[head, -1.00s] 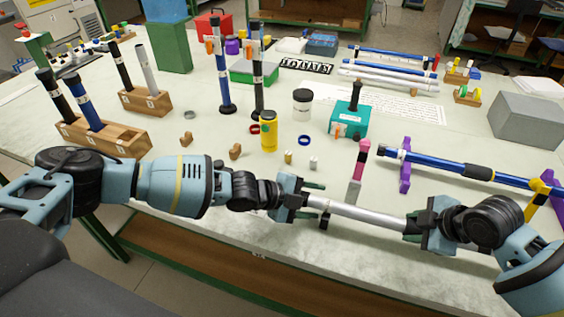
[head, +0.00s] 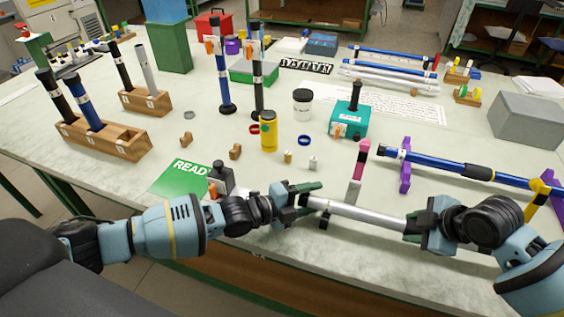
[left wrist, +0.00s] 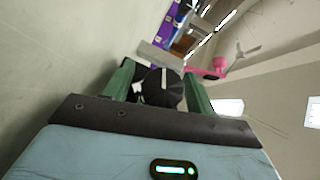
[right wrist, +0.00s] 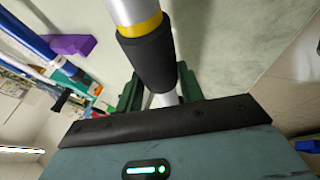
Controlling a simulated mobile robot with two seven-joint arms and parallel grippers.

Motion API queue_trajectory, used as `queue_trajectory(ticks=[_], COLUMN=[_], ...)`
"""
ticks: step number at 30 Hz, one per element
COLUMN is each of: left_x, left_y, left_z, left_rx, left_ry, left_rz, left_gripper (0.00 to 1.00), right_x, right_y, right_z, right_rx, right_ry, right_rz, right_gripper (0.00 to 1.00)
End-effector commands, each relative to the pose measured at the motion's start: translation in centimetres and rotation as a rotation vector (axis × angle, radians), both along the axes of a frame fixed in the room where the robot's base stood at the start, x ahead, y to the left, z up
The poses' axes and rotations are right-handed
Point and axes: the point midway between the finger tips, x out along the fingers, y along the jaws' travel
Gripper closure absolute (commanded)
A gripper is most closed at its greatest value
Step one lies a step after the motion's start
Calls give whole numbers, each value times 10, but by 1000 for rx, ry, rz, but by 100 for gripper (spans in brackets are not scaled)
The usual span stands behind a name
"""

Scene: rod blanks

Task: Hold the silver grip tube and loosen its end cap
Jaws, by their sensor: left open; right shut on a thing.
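The silver grip tube (head: 365,214) is held nearly level above the table's front edge, between my two grippers. My right gripper (head: 412,224) is shut on its right end. In the right wrist view the tube shows a black sleeve (right wrist: 148,60) and a yellow band (right wrist: 140,26). My left gripper (head: 314,196) is open at the tube's left end. In the left wrist view the dark ribbed end cap (left wrist: 161,88), with a white mark, lies between the parted green fingers. I cannot tell whether either finger touches it.
A pink-and-grey upright piece (head: 357,172) stands just behind the tube. A blue rod (head: 445,165) rests on purple and yellow supports at the right. A green READY card (head: 180,178) and a dark bottle-like object (head: 220,176) lie behind my left arm. A yellow can (head: 268,132) stands farther back.

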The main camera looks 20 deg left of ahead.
Motion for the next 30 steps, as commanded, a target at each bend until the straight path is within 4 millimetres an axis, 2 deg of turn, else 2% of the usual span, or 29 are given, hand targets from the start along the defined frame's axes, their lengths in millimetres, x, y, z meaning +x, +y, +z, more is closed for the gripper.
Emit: queue_trajectory(ticks=[1, 9, 22, 30], left_x=[-7, -38, -80, -94], left_y=[11, 43, 84, 45], left_z=[2, 10, 22, 23], left_rx=[4, 4, 3, -137], left_ry=[2, 5, 6, 65], left_rz=[3, 2, -1, 0], left_gripper=[44, 44, 44, 44], right_x=[0, 0, 0, 0], right_y=[0, 0, 0, 0], right_z=[1, 1, 1, 1], right_rx=[0, 0, 0, 0], right_ry=[-1, -1, -1, -1], right_rz=[0, 0, 0, 0], right_gripper=[100, 100, 100, 100])
